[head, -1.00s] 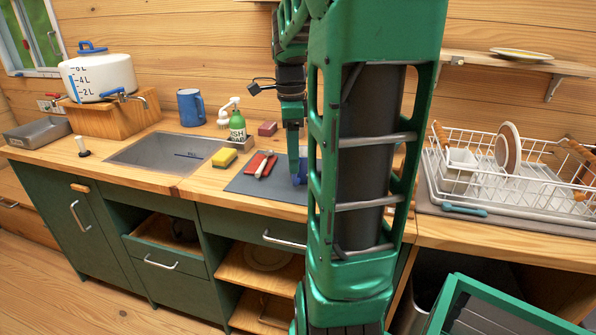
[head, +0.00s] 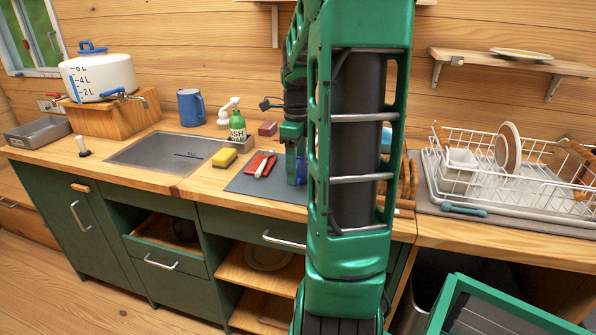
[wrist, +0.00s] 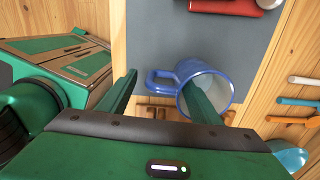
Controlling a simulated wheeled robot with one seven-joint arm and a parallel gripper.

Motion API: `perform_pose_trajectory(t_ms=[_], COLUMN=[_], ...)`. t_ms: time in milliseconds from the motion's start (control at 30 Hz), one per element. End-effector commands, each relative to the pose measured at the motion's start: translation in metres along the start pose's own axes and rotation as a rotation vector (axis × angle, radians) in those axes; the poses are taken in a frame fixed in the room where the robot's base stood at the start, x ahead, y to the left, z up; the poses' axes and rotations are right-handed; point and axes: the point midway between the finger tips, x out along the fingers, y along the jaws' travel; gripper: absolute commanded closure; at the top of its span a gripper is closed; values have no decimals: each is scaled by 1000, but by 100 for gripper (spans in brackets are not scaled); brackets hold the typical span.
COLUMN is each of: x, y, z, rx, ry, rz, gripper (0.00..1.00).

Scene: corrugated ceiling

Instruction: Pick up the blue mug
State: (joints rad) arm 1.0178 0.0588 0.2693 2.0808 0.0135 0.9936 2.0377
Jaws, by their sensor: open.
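A blue mug (wrist: 222,70) stands on the grey mat, its opening facing the wrist camera and its handle (wrist: 158,79) pointing left in that view. In the head view only a sliver of this mug (head: 301,170) shows beside my arm. My gripper (wrist: 162,76) is open at the mug. Its left finger is beyond the handle and its right finger reaches over or into the mug's opening, so the handle and near wall lie between them. Contact cannot be told. A second blue mug (head: 190,107) stands behind the sink.
A red item with a light-handled tool (head: 262,165), a yellow sponge (head: 224,157) and a green soap bottle (head: 237,127) are left of my gripper. A wooden rack (head: 408,180) is right of my arm. A white dish rack (head: 450,200) stands further right.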

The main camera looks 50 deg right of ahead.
Motion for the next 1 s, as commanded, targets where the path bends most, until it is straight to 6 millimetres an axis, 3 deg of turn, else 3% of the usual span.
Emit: perform_pose_trajectory(t_ms=[233, 533, 767, 1000], x=[33, 37, 37, 36], y=[1, 0, 1, 1], z=[0, 0, 0, 0], rx=[-1, -1, -1, -1], ry=[1, 0, 0, 0], rz=[4, 1, 1, 1], gripper=[42, 42, 95, 96])
